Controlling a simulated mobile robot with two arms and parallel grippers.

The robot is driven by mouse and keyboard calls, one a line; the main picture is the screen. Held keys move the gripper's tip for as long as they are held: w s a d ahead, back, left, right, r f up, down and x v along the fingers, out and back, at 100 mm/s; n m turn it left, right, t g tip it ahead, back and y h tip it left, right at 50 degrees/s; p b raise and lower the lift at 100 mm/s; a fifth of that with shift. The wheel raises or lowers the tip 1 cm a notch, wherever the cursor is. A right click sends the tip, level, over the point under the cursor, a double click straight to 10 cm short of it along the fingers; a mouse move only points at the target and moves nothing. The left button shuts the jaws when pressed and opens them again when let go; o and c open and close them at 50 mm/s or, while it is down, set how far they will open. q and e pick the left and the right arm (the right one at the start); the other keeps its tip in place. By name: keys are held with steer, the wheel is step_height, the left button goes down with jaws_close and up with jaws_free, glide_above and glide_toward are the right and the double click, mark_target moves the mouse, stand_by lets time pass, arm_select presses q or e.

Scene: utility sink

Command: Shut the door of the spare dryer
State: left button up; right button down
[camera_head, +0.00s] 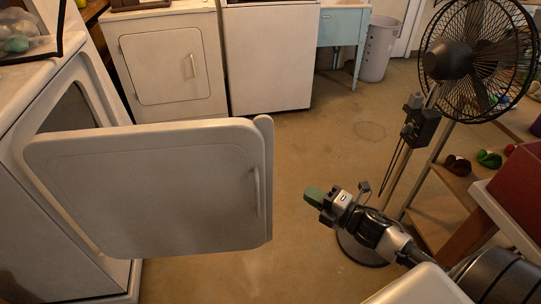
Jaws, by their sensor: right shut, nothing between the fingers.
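A white dryer (30,205) stands at the left with its door (150,190) swung wide open into the room. The door's edge with a slim vertical handle (257,190) is at its right side, and the door hides part of the dark drum opening (68,112). My right gripper (314,195), with green fingertips, is shut and empty. It is to the right of the door, apart from it, pointing left. My left gripper is not in view.
Another white dryer (172,65) with a closed door and a white appliance (270,60) stand at the back. A black pedestal fan (450,60) stands at the right, its pole and base close behind my right arm. Shelves (440,210) line the right. The middle floor (320,150) is clear.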

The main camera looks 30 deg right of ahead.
steer(key=w, duration=0.1)
glide_toward(270, 162)
steer(key=w+a, duration=0.2)
steer(key=a, duration=0.2)
steer(key=w, duration=0.1)
steer(key=w+d, duration=0.1)
steer(key=w, duration=0.1)
steer(key=shift+w+r+p, duration=0.1)
steer(key=shift+w+p, duration=0.05)
steer(key=shift+p, duration=0.15)
steer(key=shift+w+d, duration=0.1)
steer(key=shift+w, duration=0.25)
